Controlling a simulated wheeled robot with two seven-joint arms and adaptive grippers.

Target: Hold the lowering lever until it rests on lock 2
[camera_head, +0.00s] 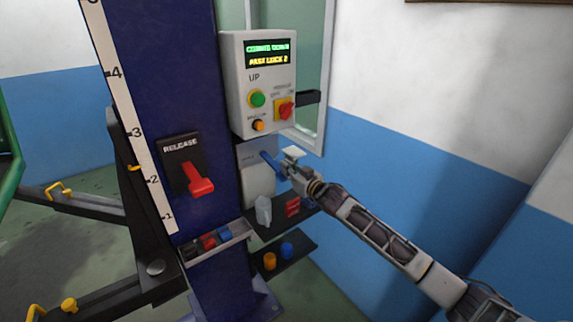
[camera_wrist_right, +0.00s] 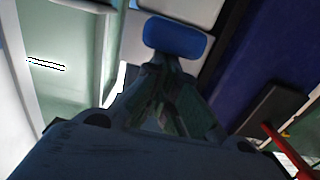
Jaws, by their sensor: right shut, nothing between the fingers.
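The blue lever (camera_head: 268,159), which I take for the lowering lever, sticks out from the grey box below the control panel (camera_head: 239,92). My right gripper (camera_head: 285,172) is shut and empty, with its fingertips at the lever's outer end. In the right wrist view the blue lever end (camera_wrist_right: 175,36) lies just beyond my closed fingertips (camera_wrist_right: 168,62); whether they touch cannot be told. The panel's screen (camera_head: 268,53) seems to read "COMING DOWN" and "PAST LOCK 2". The locks themselves are not visible. My left gripper is not in view.
The blue column (camera_head: 222,262) carries a number scale (camera_head: 138,137) and a red RELEASE lever (camera_head: 198,181). The black carriage with lift arms (camera_head: 150,225) is at the left. Small shelves with coloured parts (camera_head: 275,258) stand below my right gripper. The blue-and-white wall is at right.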

